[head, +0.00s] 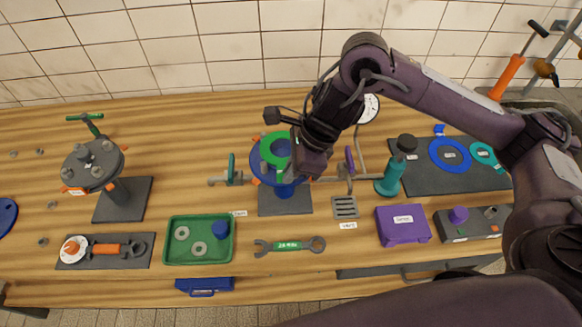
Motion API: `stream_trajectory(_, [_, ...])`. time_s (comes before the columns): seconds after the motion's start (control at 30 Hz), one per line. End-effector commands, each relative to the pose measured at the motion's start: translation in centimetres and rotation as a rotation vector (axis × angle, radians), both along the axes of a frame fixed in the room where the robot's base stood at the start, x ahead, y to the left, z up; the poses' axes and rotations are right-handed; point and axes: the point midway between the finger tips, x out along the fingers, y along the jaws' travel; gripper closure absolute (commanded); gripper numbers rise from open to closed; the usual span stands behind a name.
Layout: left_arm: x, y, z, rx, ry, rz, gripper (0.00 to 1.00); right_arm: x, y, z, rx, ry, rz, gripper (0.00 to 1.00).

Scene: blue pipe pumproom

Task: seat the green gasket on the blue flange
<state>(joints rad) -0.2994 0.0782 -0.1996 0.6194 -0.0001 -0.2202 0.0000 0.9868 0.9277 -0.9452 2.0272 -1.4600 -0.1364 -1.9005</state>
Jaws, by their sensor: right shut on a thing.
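The green gasket (267,145) is a flat ring over the blue flange (257,168), which sits on a blue stand with a dark base plate at the middle of the bench. My right gripper (293,153) comes in from the right and is shut on the gasket's right side. The ring overlaps the flange's face, and blue shows through its opening. I cannot tell whether it touches the flange or hangs just above it. The gripper and wrist hide the flange's right part. My left gripper is not in view.
A pipe with valve handles (232,170) runs beside the flange. A green tray (169,256) with washers and a wrench (290,246) lie in front. A grey flange stand (92,170) is at left.

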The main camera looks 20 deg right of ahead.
Motion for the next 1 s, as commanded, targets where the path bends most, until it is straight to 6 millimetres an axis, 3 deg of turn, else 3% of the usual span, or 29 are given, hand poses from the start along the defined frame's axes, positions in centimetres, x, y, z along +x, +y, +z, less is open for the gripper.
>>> stream_trajectory(0.5, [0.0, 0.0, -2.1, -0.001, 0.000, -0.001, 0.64, 0.0, 0.0, -2.2, 0.000, 0.000, 0.000, 1.00])
stream_trajectory(1.0, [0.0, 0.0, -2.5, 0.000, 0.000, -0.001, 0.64, 0.0, 0.0, -2.5, 0.000, -0.001, 0.000, 1.00])
